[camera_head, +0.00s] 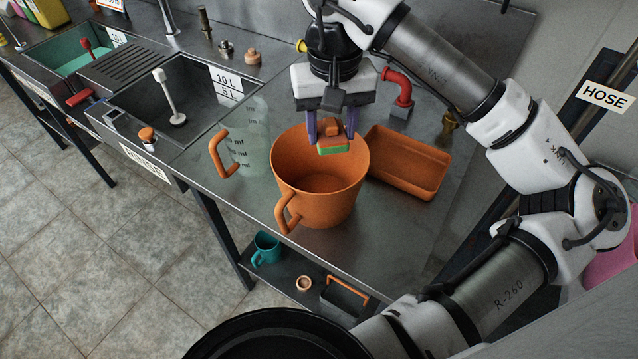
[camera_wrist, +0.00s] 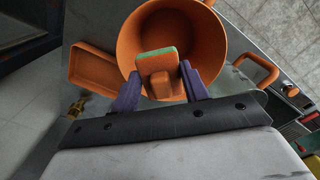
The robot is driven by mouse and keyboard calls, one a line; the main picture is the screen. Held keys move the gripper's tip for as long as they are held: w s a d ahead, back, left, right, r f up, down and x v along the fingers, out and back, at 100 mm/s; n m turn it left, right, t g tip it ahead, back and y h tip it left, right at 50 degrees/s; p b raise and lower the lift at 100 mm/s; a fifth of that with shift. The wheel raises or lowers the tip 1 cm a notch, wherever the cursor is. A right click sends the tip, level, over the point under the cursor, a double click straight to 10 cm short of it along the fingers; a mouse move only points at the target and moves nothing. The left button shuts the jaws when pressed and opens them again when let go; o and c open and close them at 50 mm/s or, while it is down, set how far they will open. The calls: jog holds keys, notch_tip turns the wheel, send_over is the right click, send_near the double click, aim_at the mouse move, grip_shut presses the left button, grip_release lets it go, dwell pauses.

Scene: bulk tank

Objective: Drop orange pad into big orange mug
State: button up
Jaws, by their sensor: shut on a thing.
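The big orange mug (camera_head: 315,196) stands on the metal counter with its handle toward the front left. My gripper (camera_head: 329,132) is shut on the orange pad (camera_head: 332,142), a block with an orange grip and a green underside layer. The gripper points down and holds the pad over the mug's opening, near the back of the rim in the head view. In the wrist view the pad (camera_wrist: 158,72) sits between the purple fingers, with the mug (camera_wrist: 203,40) behind it. The mug's inside looks empty where visible.
An orange tray (camera_head: 410,165) lies right of the mug. A clear measuring jug (camera_head: 250,140) with an orange handle stands to the left. A red pipe fitting (camera_head: 398,88) is behind. Sinks lie further left. A teal mug (camera_head: 266,247) is on the shelf below.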

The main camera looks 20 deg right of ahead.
jog(key=shift+f+b, duration=0.5)
jog(key=shift+f, duration=1.45)
jog(key=o, duration=1.1)
jog(key=shift+o, duration=0.2)
notch_tip(320, 180, up, 14)
jog(key=shift+f+b, duration=0.1)
jog(key=shift+b, duration=0.6)
